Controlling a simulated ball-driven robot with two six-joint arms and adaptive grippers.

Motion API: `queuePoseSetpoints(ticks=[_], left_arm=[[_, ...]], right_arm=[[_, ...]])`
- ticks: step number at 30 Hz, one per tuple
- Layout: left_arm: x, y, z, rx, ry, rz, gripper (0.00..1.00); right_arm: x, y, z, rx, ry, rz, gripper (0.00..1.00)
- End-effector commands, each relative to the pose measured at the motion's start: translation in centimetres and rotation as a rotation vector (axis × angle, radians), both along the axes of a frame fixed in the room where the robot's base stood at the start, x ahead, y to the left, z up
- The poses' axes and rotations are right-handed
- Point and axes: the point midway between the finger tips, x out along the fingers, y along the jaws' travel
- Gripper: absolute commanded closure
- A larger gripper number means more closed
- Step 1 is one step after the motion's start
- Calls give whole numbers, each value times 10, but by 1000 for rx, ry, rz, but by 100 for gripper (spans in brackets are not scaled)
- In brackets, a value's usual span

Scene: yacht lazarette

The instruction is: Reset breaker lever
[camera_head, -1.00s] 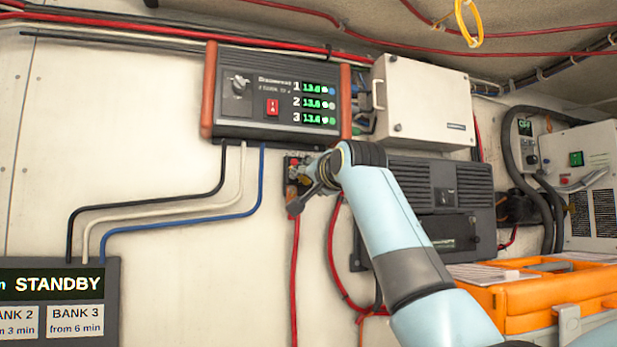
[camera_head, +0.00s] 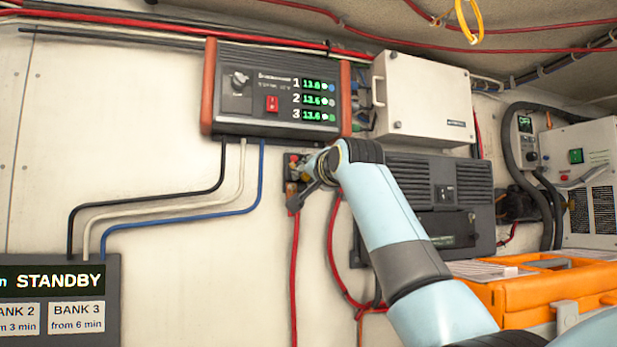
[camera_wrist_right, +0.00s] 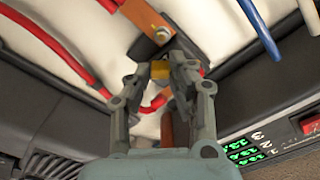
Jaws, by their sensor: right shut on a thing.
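The breaker is a small dark unit with red cable ends (camera_head: 293,161) on the wall, just below the charger panel. My right gripper (camera_head: 302,190) is at it, coming from the right and partly covering it. In the right wrist view my right gripper's fingers (camera_wrist_right: 165,78) are closed around a small yellow piece (camera_wrist_right: 160,71), which looks like the breaker lever. A copper-coloured bar with a bolt (camera_wrist_right: 146,18) sits just beyond the fingertips. The lever's exact angle is hidden by the fingers. My left gripper is not in view.
The charger panel (camera_head: 272,92) with green readouts hangs above. A white box (camera_head: 425,100) and a dark vented unit (camera_head: 440,180) are to the right. Red cables (camera_head: 294,260) hang below the breaker. A STANDBY sign (camera_head: 58,281) is lower left; an orange case (camera_head: 530,295) is lower right.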

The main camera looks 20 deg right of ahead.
Motion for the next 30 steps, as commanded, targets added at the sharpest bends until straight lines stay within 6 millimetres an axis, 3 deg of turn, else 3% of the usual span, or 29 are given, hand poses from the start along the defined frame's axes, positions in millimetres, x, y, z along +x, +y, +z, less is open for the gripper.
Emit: queuePoseSetpoints(ticks=[8, 30], left_arm=[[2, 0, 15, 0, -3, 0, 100], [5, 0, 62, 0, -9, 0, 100]], right_arm=[[1, -4, 5, -118, -2, -1, 100], [1, -12, 26, -681, -23, -1, 100]])
